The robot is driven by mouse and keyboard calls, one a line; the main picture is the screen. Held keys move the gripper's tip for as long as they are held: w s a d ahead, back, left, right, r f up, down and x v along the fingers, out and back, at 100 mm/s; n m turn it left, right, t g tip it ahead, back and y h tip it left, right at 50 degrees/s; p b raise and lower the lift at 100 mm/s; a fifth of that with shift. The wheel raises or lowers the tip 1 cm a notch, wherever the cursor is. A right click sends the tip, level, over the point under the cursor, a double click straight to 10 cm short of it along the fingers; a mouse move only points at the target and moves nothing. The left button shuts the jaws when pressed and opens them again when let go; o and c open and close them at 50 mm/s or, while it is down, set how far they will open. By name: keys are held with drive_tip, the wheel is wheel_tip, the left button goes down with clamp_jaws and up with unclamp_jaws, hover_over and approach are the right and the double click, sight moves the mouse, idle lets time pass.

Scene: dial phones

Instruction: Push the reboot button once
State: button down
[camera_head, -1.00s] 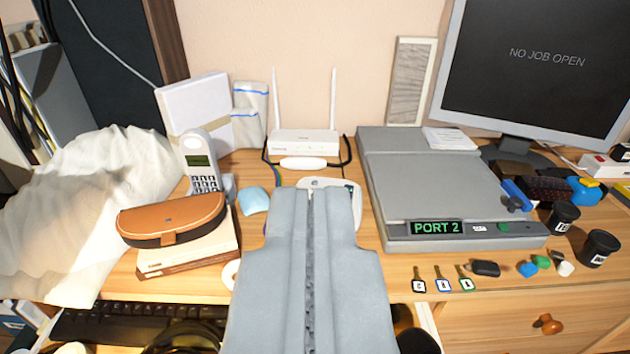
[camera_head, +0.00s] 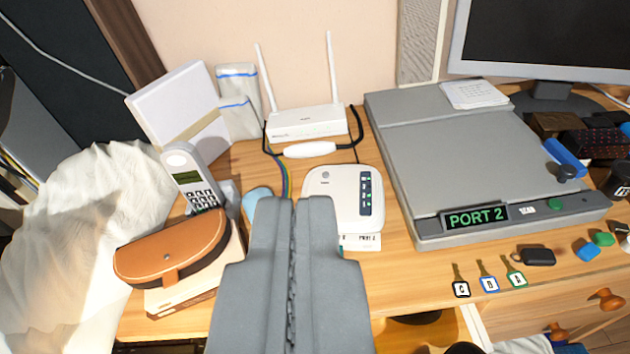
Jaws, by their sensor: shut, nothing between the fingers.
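A white rounded box (camera_head: 330,185) lies on the desk in front of the router, with a dark strip (camera_head: 366,193) of small marks and a green light on its right side. No button marked reboot can be read; the box's lower left is hidden behind my gripper. A white router (camera_head: 305,122) with two antennas stands behind it, against the wall. My gripper (camera_head: 293,203) is shut and empty. In the picture its tips overlap the left edge of the white box; I cannot tell their height above it.
A grey scanner (camera_head: 470,150) with a green PORT 2 display stands to the right. Several keys (camera_head: 488,278) lie at the front right. Cables run behind the white box.

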drive_tip(key=w+f+m+g, duration=0.2)
drive_tip(key=w+f, duration=0.1)
drive_tip(key=w, duration=0.6)
drive_tip(key=w+f+m+g, duration=0.1)
drive_tip(key=w+f, duration=0.1)
drive_tip(key=w, duration=0.6)
drive_tip(key=m+g+y, duration=0.1)
drive_tip(key=m+g, duration=0.2)
hover_over(326, 175)
wheel_tip(326, 175, down, 12)
drive_tip(key=shift+s+r, duration=0.15)
drive_tip(key=shift+s, duration=0.25)
drive_tip(key=shift+f, duration=4.4)
drive_tip(key=shift+f, duration=0.2)
drive_tip(key=shift+f, duration=0.2)
